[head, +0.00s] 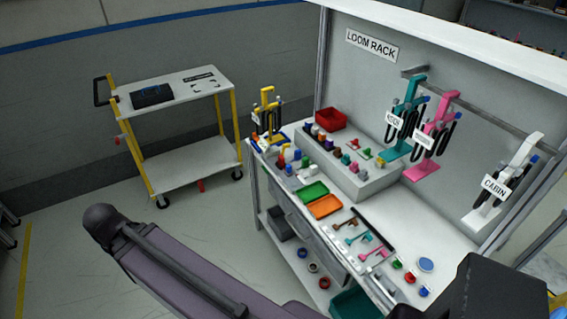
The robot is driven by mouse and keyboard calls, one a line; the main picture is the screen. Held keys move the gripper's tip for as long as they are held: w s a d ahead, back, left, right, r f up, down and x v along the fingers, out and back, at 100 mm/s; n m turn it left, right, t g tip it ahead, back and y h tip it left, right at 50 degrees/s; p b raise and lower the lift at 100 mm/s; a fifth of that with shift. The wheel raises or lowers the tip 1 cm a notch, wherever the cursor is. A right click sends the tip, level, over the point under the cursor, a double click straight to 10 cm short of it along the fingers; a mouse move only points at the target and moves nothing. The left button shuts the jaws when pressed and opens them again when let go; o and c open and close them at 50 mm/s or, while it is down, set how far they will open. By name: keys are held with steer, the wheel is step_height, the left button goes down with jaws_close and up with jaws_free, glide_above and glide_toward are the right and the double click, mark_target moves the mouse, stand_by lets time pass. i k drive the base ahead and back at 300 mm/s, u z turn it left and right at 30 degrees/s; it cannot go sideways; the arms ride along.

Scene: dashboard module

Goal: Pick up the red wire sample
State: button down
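I cannot tell for certain which thing is the red wire sample. A small round red piece (410,277) lies at the front right of the bench, in a row between a green piece (397,263) and a blue piece (423,290); it may be the sample, but it is too small to be sure. My arm crosses the bottom of the head view, but I cannot make out my gripper.
The bench (455,238) stands below the loom rack (372,45). A green tray (314,191), an orange tray (325,206) and a red bin (331,119) sit on it. Hanging looms line the back. A cart (180,172) stands at left, with open floor before it.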

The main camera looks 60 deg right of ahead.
mark_target(281, 161)
steer(key=z, duration=1.85)
